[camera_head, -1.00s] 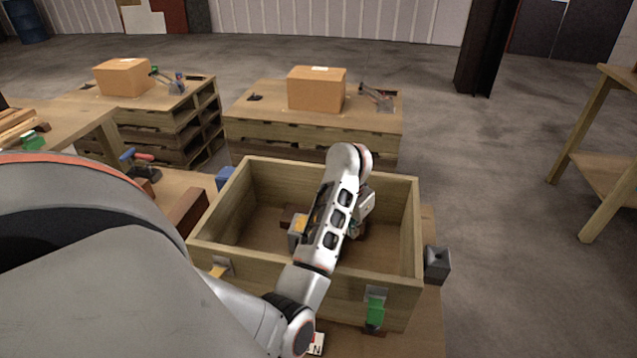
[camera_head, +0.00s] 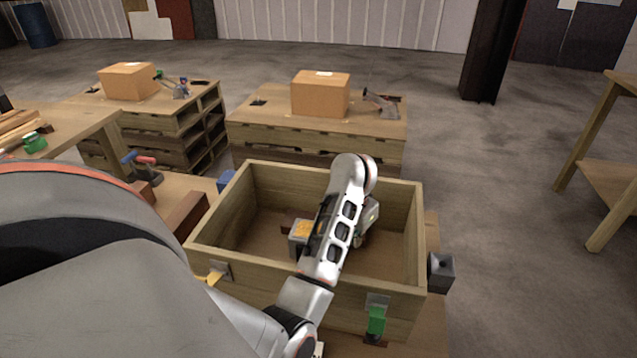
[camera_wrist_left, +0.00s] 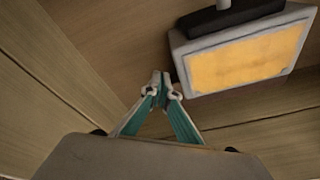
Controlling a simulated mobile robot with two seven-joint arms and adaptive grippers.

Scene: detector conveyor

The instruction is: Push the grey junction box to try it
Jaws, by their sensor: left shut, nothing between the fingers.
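A grey box with an amber front panel (camera_head: 300,232), which I take to be the junction box, is inside the open wooden crate (camera_head: 403,293). My left forearm partly covers it in the head view. In the left wrist view the same grey box (camera_wrist_left: 245,62) is large at the upper right, on a dark mount. My left gripper (camera_wrist_left: 162,84) is shut and empty, its tips beside the box's lower left edge. I cannot tell whether they touch it. In the head view its fingers are mostly hidden behind my arm. My right gripper is out of view.
The crate's walls surround my left gripper. A green latch (camera_head: 376,320) is on its front wall, and a small dark grey block (camera_head: 441,272) sits outside its right side. Pallets with cardboard boxes (camera_head: 321,93) stand behind. A wooden stand (camera_head: 604,180) is far right, with clear floor between.

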